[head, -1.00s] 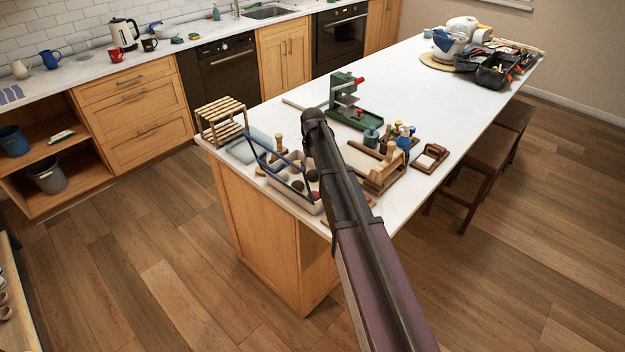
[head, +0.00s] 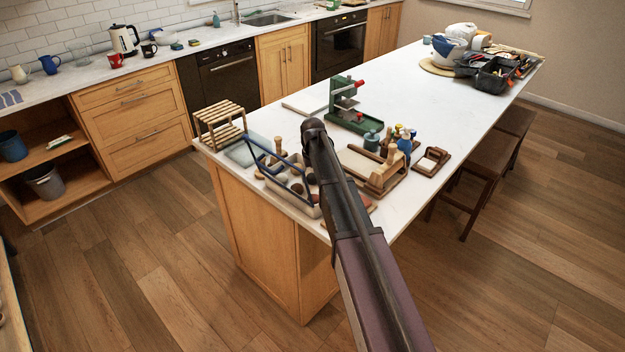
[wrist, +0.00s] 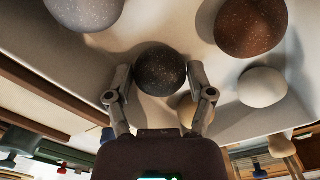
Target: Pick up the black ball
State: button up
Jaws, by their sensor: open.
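The black ball (wrist: 160,70) is dark and speckled. In the wrist view it lies in a pale tray (wrist: 175,30), between the two fingers of my gripper (wrist: 160,82). The fingers are open, one on each side of the ball; I cannot tell whether they touch it. In the head view my arm hides the gripper and most of the tray's right side. The tray (head: 300,206) with a blue handle stands at the island's near left corner.
In the wrist view a brown ball (wrist: 250,27), a grey ball (wrist: 85,12) and a cream ball (wrist: 262,87) lie around the black one. Another pale ball (wrist: 187,110) is partly hidden behind a finger. A wooden rack (head: 220,125) and a green press (head: 350,105) stand nearby.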

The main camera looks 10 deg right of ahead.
aim_at(313, 180)
jog(key=c, duration=0.8)
notch_tip(313, 180, up, 10)
jog(key=p, duration=1)
dwell(0.5)
